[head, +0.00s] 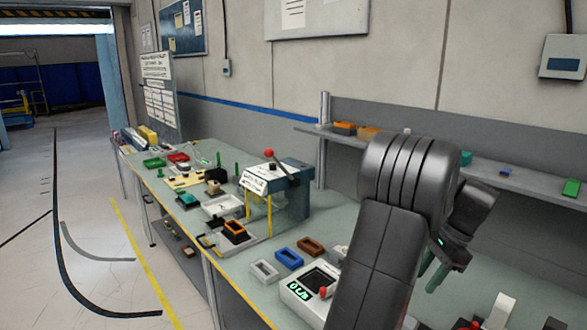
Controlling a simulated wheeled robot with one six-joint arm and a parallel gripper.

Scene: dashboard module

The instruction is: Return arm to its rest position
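My arm rises from the bottom right of the head view and bends over the bench. My gripper (432,273) hangs at its end, pointing down, with greenish fingers and a small green light above them. The fingers are small and partly hidden behind my forearm, so I cannot tell whether they are open or shut. I see nothing clearly held in them. The gripper appears above the right part of the workbench (240,268), but its exact height is unclear.
A press-like station with a red-knobbed lever (275,178) stands mid-bench. A device with a green display (305,288) sits left of my arm. Blue (289,258) and brown (311,246) frames lie behind it. A grey shelf (510,178) runs along the wall. The floor at left is clear.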

